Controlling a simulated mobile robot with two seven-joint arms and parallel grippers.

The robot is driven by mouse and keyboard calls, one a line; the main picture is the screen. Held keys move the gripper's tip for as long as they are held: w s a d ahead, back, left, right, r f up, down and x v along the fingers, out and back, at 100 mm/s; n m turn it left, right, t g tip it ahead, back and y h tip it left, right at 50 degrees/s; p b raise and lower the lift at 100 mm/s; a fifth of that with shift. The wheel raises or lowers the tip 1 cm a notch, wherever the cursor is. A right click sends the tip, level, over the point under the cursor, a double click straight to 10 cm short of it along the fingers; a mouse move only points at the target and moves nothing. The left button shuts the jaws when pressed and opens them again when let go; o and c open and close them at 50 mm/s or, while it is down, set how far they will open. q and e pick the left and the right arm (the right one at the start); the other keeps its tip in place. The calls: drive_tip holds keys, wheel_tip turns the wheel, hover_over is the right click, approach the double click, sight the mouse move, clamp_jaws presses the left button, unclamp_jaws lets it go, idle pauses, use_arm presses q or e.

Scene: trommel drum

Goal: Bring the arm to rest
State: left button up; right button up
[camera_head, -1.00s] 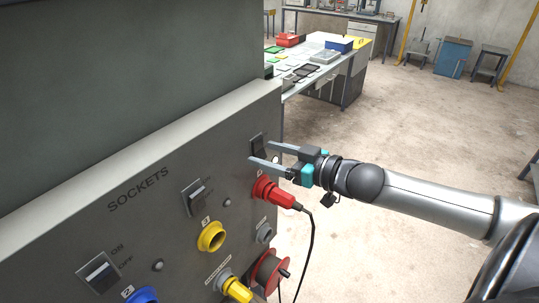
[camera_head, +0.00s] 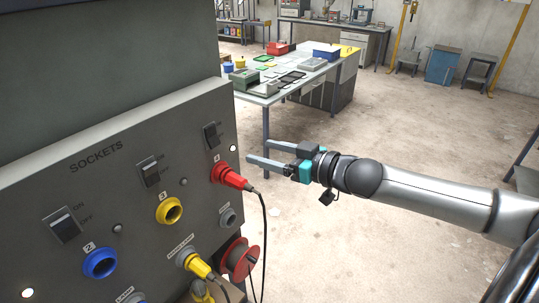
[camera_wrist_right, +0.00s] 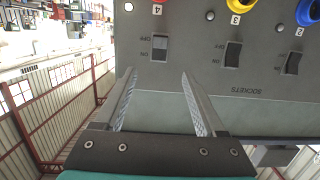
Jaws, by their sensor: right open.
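My right gripper (camera_head: 264,153) is open and empty, its two grey fingers apart. In the head view it hovers just right of the grey sockets panel (camera_head: 120,200), beyond the red plug (camera_head: 232,178), with a gap to the panel's edge. In the right wrist view the open fingers (camera_wrist_right: 158,75) point toward the panel face (camera_wrist_right: 190,85) and its rocker switches (camera_wrist_right: 160,47), with nothing between them. The right arm (camera_head: 430,195) stretches in from the right. My left gripper is not in view.
The red plug sits in a socket, its black cable hanging down. A yellow plug (camera_head: 200,267) and a red cable reel (camera_head: 240,260) are below. A small lamp (camera_head: 233,148) near the rightmost switch looks lit white. A cluttered table (camera_head: 262,98) stands behind; the floor (camera_head: 400,125) is open.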

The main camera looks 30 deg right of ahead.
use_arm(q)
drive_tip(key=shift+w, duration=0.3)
